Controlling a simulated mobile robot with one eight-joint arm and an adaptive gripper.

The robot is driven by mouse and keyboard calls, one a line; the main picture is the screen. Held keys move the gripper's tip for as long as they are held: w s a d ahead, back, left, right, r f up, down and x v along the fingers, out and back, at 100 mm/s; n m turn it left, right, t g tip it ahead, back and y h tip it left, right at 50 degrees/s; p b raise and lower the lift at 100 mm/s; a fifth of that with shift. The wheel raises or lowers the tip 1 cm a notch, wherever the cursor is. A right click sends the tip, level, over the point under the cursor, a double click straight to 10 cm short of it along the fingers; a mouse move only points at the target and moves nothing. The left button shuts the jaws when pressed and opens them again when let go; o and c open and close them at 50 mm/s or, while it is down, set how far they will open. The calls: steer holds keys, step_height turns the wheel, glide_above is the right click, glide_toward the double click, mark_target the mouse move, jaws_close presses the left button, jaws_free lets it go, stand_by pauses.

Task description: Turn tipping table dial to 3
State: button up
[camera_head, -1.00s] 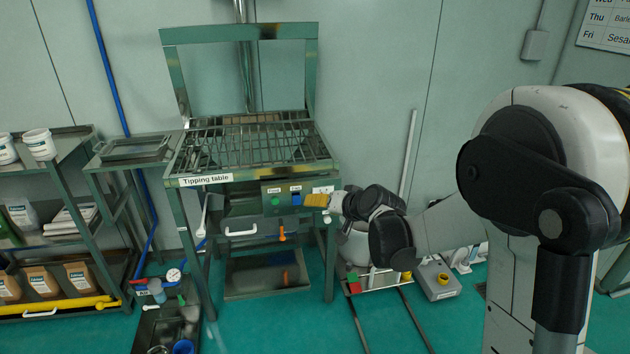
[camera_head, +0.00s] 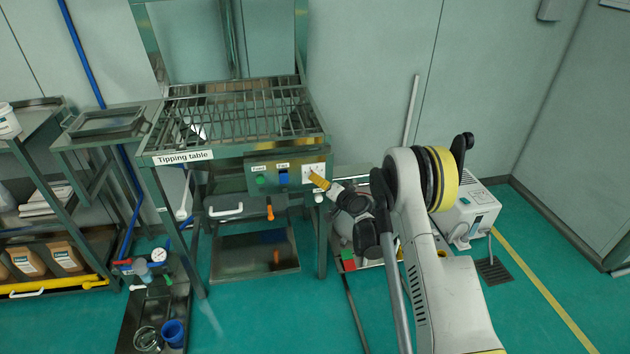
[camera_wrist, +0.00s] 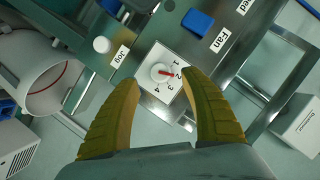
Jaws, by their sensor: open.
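The tipping table (camera_head: 183,157) stands at the centre-left in the head view. Its dial plate (camera_head: 318,168) is at the right end of the front panel, partly covered by my gripper (camera_head: 316,180). In the wrist view the white dial (camera_wrist: 160,72) sits on a square plate marked 1 to 4, and its red pointer appears to point at 2. My gripper (camera_wrist: 158,80) is open, with a yellow finger on either side of the dial. No contact with the dial is visible. The remaining gap in depth is unclear.
A blue Fan button (camera_head: 283,178) and green Feed button (camera_head: 261,181) are left of the dial. A white Jog knob (camera_wrist: 102,44) is close by. An orange handle (camera_head: 270,213) hangs below the panel. A white machine (camera_head: 468,216) stands at the right.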

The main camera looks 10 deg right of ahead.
steer(key=b+x, duration=0.1)
steer(key=x, duration=0.4)
steer(key=shift+w, duration=0.3)
jaws_close()
